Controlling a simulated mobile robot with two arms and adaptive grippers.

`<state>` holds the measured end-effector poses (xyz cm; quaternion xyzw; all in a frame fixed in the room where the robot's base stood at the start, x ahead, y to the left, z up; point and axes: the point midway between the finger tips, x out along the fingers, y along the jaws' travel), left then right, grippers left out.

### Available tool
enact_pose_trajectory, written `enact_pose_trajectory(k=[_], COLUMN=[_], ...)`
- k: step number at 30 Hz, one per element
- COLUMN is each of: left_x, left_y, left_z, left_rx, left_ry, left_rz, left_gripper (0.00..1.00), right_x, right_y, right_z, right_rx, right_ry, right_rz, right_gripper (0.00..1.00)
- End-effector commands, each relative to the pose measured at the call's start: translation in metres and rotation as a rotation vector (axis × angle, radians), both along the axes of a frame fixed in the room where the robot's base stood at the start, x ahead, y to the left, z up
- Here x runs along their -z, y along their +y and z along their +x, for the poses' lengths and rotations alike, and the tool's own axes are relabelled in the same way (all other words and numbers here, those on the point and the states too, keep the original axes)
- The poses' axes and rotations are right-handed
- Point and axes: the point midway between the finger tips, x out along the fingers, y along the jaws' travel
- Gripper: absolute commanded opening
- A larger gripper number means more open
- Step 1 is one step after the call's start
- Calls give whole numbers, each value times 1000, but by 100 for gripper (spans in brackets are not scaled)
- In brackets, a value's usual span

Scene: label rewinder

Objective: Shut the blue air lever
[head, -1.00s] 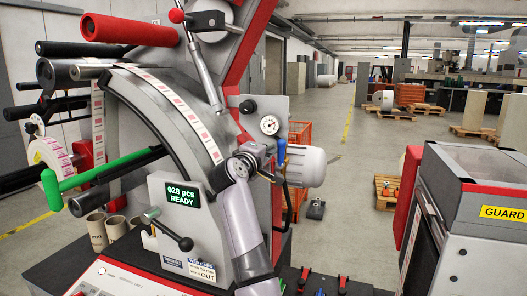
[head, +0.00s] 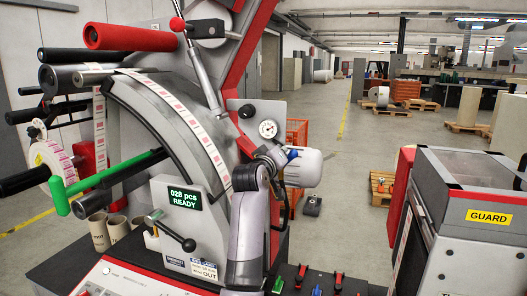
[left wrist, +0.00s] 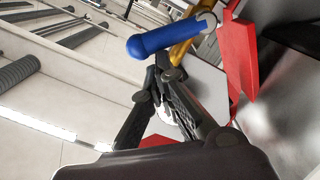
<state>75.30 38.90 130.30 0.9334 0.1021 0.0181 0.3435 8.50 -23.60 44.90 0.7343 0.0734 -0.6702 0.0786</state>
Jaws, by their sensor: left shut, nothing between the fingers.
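The blue air lever (head: 292,154) shows small beside the pressure gauge in the head view, partly covered by my left arm. In the left wrist view the lever (left wrist: 165,36) is a rounded blue handle beside a brass-coloured fitting (left wrist: 186,48). My left gripper (head: 279,158) is at the lever in the head view, its fingers hard to make out. In the left wrist view the gripper (left wrist: 158,88) has its fingertips together, just below the blue handle and not around it. Whether they touch it is unclear. My right gripper is not in view.
The pressure gauge (head: 268,129) sits on the grey panel just left of the lever. A pale motor housing (head: 304,168) is close behind the gripper. The counter display (head: 184,198) reads ready.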

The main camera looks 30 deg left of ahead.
Motion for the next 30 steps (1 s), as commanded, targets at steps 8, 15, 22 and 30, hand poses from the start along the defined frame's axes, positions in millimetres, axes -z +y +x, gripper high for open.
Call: enact_pose_trajectory(k=[8,15,22,30], left_x=[5,13,21,27], left_y=[-16,-26,-33,-37], left_z=[4,6,8,9], left_rx=[2,0,0,0], left_ry=[64,113,149,172], left_rz=[256,461,609,706], left_gripper=[0,0,0,0], right_x=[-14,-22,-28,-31], right_y=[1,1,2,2], right_z=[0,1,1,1], right_rx=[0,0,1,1], right_ry=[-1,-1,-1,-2], right_rz=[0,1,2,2], right_gripper=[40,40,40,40])
